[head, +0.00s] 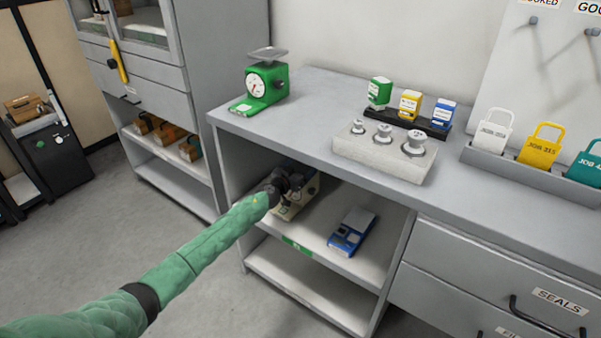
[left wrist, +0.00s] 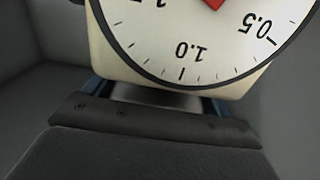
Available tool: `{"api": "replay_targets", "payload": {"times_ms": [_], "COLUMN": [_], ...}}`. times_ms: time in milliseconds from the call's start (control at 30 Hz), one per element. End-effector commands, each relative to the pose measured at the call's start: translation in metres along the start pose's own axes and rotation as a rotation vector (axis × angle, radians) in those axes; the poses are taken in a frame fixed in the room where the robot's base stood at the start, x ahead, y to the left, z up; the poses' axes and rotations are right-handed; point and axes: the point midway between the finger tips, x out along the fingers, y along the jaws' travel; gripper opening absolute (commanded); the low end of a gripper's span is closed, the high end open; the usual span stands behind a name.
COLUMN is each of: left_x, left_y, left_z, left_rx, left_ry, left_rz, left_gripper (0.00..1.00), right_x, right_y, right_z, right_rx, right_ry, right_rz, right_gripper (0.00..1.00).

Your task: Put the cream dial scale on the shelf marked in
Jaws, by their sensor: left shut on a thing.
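The cream dial scale (head: 298,196) is in the open shelf bay under the counter, partly hidden behind my left gripper (head: 283,184). My left gripper is shut on it. In the left wrist view the scale's cream body and white dial (left wrist: 190,45) with a red pointer fill the top, close to the gripper. The shelf (head: 320,247) has a green label (head: 297,245) on its front edge, too small to read. I cannot tell whether the scale touches the shelf. My right gripper is not in view.
A blue scale (head: 352,231) lies on the same shelf, right of the cream one. A green dial scale (head: 264,84), a block with weights (head: 385,153) and a rack of tags (head: 535,168) stand on the counter. The lower shelf (head: 305,289) is empty.

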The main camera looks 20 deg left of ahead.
Motion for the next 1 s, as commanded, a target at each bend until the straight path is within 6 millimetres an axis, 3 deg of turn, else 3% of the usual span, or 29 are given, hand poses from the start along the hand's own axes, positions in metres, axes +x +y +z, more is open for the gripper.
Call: {"api": "replay_targets", "payload": {"times_ms": [467,500,567,900,1000], "left_x": [0.001,0.0,0.0,-0.001,-0.011], "left_y": [-0.001,-0.001,-0.001,-0.001,-0.001], "left_z": [0.004,0.006,0.005,0.001,0.004], "left_rx": [0.001,0.0,0.001,0.002,0.0], "left_ry": [0.003,0.0,0.0,0.0,-0.002], "left_rz": [-0.002,-0.002,-0.001,-0.001,-0.001], "left_gripper": [0.12,0.85,0.97,1.0,1.0], "right_x": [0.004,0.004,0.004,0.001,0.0], "right_y": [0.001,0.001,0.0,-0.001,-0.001], "right_z": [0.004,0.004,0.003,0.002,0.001], "right_rx": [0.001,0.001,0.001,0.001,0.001], "right_ry": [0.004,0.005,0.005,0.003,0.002], "right_rz": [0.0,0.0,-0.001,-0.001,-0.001], "right_gripper": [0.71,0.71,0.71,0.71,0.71]}}
